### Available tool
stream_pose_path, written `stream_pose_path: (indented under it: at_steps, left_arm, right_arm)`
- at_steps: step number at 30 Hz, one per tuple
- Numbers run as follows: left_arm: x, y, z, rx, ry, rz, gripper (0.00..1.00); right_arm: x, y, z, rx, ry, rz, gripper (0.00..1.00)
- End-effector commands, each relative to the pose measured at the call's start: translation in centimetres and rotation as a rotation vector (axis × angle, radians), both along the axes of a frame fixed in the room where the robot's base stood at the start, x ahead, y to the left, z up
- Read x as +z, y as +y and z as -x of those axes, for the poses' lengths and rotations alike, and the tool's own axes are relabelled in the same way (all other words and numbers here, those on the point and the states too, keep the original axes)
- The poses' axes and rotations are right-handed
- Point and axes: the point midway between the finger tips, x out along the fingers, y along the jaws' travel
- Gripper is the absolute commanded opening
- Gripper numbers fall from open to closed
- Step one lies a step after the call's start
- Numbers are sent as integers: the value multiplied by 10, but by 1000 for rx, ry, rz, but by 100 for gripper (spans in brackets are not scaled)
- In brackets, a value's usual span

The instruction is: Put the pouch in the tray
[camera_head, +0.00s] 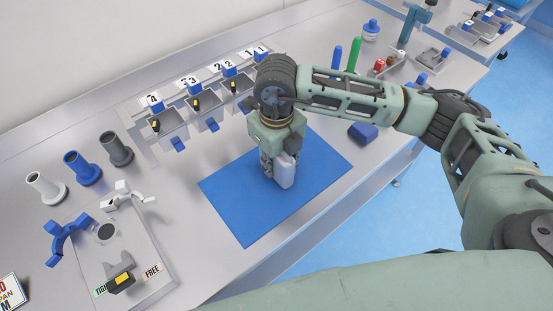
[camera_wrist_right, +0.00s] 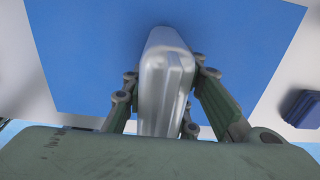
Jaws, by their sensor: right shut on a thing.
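A silvery white pouch (camera_head: 284,172) stands over the blue mat in the head view. It also shows in the right wrist view (camera_wrist_right: 166,75), long and upright between the fingers. My right gripper (camera_head: 272,168) is shut on the pouch; its fingers lie on both sides of it in the right wrist view (camera_wrist_right: 160,105). I cannot tell whether the pouch touches the mat. A dark blue tray-like block (camera_head: 362,132) lies on the table right of the mat, and it shows at the right edge of the wrist view (camera_wrist_right: 302,108). My left gripper is not in view.
The blue mat (camera_head: 235,205) is otherwise bare. Numbered metal bins (camera_head: 205,120) stand behind it. Three cylinders on round bases (camera_head: 82,170) and a clamp fixture (camera_head: 120,272) are at left. Bottles and a green cylinder (camera_head: 354,55) stand at the back right.

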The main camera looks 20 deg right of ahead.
Motion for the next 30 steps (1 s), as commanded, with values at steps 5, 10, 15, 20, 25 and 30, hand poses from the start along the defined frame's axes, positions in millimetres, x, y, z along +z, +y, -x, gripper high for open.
stream_pose_path:
  at_steps: [5,10,15,20,25,30]
  left_arm:
    - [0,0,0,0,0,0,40]
    - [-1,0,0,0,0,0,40]
    - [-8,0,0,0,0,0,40]
    - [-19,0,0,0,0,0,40]
    - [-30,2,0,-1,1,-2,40]
    - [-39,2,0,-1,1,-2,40]
  right_arm:
    - [0,0,0,0,-1,0,0]
    - [2,0,-1,0,-2,-1,0]
    - [16,1,-1,1,-5,-2,0]
    - [43,-5,1,-1,-7,1,0]
    - [65,-41,21,-4,-7,1,0]
    - [87,-72,39,-5,-4,2,0]
